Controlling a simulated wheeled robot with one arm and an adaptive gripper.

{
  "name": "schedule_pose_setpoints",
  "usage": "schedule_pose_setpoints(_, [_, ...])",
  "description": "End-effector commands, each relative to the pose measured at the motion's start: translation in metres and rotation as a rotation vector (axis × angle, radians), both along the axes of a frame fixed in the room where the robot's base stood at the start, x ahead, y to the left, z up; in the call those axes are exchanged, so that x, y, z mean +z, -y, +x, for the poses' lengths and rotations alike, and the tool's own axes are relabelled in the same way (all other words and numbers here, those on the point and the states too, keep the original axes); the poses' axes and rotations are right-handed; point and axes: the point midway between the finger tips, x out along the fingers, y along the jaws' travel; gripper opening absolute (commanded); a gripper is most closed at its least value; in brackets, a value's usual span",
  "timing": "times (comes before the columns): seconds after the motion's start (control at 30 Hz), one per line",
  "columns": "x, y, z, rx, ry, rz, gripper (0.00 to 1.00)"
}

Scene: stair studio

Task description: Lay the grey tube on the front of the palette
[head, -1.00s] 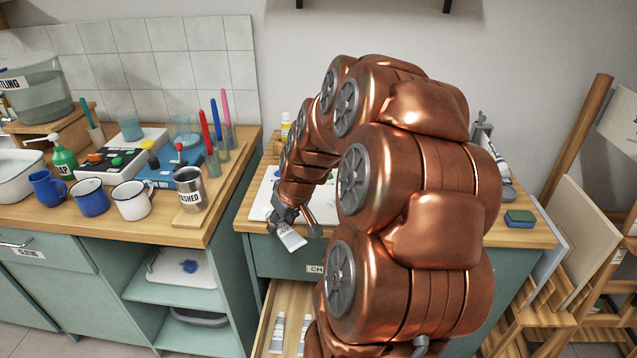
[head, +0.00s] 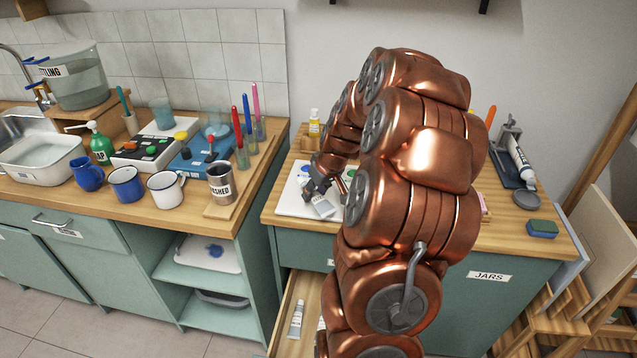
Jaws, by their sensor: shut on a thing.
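My gripper (head: 315,194) is shut on a grey tube (head: 323,207) with a pale label. The tube shows at the front part of the white palette (head: 288,208), which lies on the wooden top of the right cabinet. I cannot tell whether the tube touches the palette or is a little above it. Blue and green paint shows on the palette behind my gripper. My arm hides the palette's right part.
An open drawer (head: 283,335) below holds more tubes (head: 297,318). A yellow-labelled bottle (head: 314,124) stands behind the palette. A sponge (head: 542,229) and a tube stand (head: 507,150) are at right. Mugs (head: 165,189) and a steel cup (head: 221,184) stand on the left counter.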

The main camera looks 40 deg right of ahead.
Motion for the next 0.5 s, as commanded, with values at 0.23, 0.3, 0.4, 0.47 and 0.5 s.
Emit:
schedule_pose_setpoints(0.23, [-0.001,0.027,0.022,-0.002,0.000,0.001,0.04])
schedule_pose_setpoints(0.3, [-0.003,0.035,0.027,-0.003,0.000,0.000,0.04])
schedule_pose_setpoints(0.4, [-0.004,0.044,0.035,-0.002,0.000,0.000,0.04])
schedule_pose_setpoints(0.47, [-0.004,0.048,0.039,-0.001,0.001,-0.001,0.04])
schedule_pose_setpoints(0.5, [-0.005,0.051,0.041,-0.002,0.002,-0.002,0.04])
